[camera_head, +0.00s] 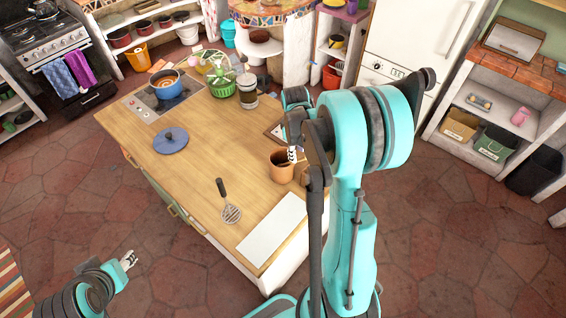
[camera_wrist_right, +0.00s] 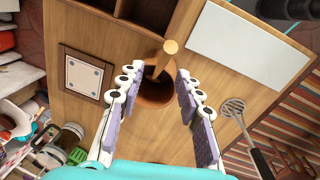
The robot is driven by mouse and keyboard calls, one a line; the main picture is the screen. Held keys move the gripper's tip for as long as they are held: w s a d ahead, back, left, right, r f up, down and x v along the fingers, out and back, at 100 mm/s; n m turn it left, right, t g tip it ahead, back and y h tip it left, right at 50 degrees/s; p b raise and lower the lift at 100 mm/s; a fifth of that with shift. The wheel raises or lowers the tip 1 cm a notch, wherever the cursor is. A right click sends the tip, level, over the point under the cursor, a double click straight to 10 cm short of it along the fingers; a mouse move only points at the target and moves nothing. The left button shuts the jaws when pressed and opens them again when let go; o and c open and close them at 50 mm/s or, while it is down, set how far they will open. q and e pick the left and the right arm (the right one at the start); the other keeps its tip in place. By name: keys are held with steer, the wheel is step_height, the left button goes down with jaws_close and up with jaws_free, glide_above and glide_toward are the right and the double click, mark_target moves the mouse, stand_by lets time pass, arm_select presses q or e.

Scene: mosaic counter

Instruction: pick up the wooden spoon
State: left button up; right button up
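The wooden spoon (camera_wrist_right: 166,58) shows in the right wrist view as a pale wooden handle rising from a terracotta pot (camera_wrist_right: 157,92). Its lower end is hidden inside the pot. My right gripper (camera_wrist_right: 157,76) is open, with a finger on each side of the handle and pot; no contact shows. In the head view the pot (camera_head: 281,167) stands on the wooden counter, with my right gripper (camera_head: 293,155) over its right side. The spoon cannot be made out there. My left gripper (camera_head: 128,260) is off the counter at lower left; its opening is too small to judge.
A wooden box (camera_wrist_right: 150,12) and a framed tile (camera_wrist_right: 84,75) lie near the terracotta pot.

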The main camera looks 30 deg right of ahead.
mark_target(298, 160)
steer(key=f, duration=0.5)
steer(key=shift+d+f, duration=0.3)
steer(key=shift+f, duration=0.05)
jaws_close()
